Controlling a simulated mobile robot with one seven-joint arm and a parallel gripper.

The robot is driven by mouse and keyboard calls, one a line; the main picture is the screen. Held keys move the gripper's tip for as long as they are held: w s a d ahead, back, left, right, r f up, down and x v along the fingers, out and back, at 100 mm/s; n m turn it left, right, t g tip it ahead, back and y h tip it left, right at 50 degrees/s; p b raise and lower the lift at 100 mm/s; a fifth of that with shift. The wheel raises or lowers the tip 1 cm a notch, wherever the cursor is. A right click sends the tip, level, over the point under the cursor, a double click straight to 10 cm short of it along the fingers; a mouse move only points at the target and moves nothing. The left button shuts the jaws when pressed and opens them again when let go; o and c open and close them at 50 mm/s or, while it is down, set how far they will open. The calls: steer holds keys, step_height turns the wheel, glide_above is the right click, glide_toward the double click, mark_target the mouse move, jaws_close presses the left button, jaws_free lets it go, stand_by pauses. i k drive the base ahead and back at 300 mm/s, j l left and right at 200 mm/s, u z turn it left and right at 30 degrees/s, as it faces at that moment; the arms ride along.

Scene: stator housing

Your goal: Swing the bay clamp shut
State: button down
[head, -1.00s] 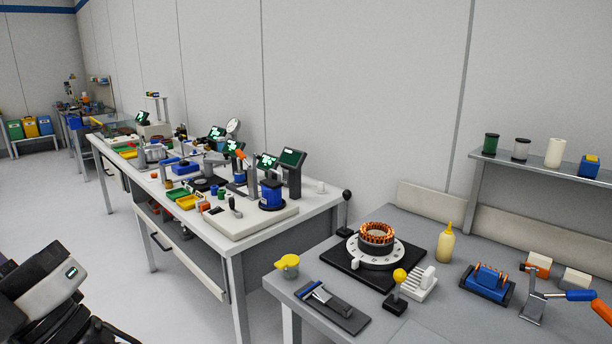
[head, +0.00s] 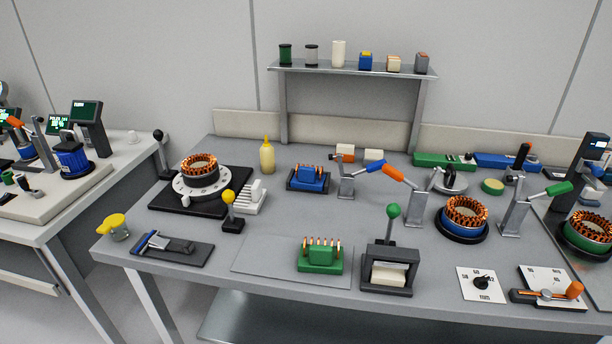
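Several lever clamps stand on the bench, and I cannot tell which one is the bay clamp. A blue-handled clamp (head: 346,181) stands mid-bench, its handle pointing right. An orange-handled clamp (head: 419,207) stands left of a copper-wound stator in a blue ring (head: 464,217), its handle pointing up and left, away from the stator. A green-handled clamp (head: 514,215) stands further right, its handle pointing right towards another stator in a green ring (head: 588,233). Whether each is open or shut is unclear. My gripper is not in view.
The grey bench (head: 210,290) is crowded. A green-knobbed press (head: 389,270) and a green coil block (head: 320,255) stand at the front. A stator on a round dial (head: 201,184) sits left. A shelf (head: 350,69) rises at the back. Floor shows at lower left.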

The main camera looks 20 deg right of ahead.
mark_target(373, 167)
steer(key=l, duration=0.75)
steer(key=i+l, duration=0.1)
steer(key=l, duration=0.6)
steer(key=i+l+z, duration=0.1)
steer(key=l, duration=0.65)
